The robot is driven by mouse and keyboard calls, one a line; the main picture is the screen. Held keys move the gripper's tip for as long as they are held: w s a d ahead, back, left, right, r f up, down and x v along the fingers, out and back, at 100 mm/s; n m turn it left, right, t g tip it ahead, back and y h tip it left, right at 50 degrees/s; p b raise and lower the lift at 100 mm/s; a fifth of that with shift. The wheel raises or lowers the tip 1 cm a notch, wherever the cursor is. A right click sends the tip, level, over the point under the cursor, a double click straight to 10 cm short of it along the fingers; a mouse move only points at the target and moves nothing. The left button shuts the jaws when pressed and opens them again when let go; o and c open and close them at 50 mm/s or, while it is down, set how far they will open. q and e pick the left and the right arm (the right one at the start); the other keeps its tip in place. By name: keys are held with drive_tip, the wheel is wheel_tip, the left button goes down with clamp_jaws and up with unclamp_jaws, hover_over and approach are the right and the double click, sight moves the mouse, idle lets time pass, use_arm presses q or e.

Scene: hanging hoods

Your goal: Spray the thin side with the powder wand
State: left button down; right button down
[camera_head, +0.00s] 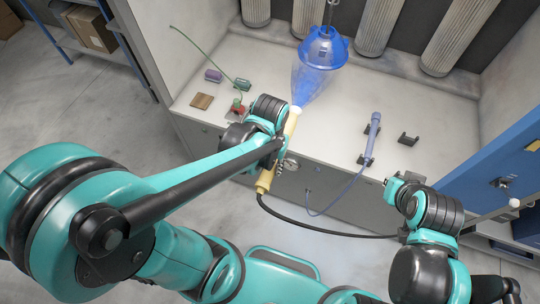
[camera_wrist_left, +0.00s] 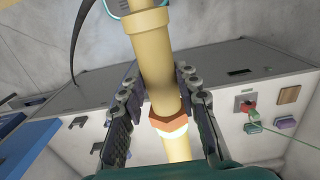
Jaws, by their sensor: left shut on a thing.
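A blue dome-shaped hood (camera_head: 323,47) hangs from a hook at the top of the head view. My left gripper (camera_head: 276,145) is shut on the yellow powder wand (camera_head: 264,182). The wand points up at the hood, and a blue spray cone (camera_head: 310,86) spreads from its pale tip to the hood's underside. In the left wrist view the wand (camera_wrist_left: 155,65) runs between both fingers, with an orange collar (camera_wrist_left: 168,122) below them. Which side of the hood is thin cannot be told. My right gripper (camera_head: 398,187) is low at the right, away from the hood; its fingers are unclear.
A blue-grey wand (camera_head: 374,135) rests in a holder on the pale ledge (camera_head: 430,115), beside an empty dark bracket (camera_head: 408,140). Small coloured blocks (camera_head: 213,76) lie at the left. Pale ribbed cylinders (camera_head: 380,25) line the back. A black hose (camera_head: 310,229) trails from the powder wand.

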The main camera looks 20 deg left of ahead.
use_arm(q)
drive_tip(key=shift+w+d+r+b, duration=0.1)
drive_tip(key=shift+w+b, duration=0.25)
drive_tip(key=shift+w, duration=2.15)
drive_tip(key=shift+w+d+b, duration=0.1)
drive_tip(key=shift+w+b, duration=0.25)
drive_tip(key=shift+w, duration=2.15)
drive_tip(key=shift+r, duration=0.1)
drive_tip(key=shift+r+p, duration=1.1)
drive_tip(key=shift+r, duration=0.35)
wheel_tip(320, 180, down, 3)
drive_tip(key=b, duration=0.3)
drive_tip(key=shift+f, duration=0.1)
drive_tip(key=s, duration=0.4)
drive_tip(key=s+p, duration=0.1)
drive_tip(key=s, duration=0.4)
drive_tip(key=shift+s+a+r+p, duration=0.2)
drive_tip(key=shift+s+p, duration=0.1)
drive_tip(key=shift+s, duration=0.3)
drive_tip(key=shift+w+f, duration=0.1)
drive_tip(key=shift+f, duration=0.05)
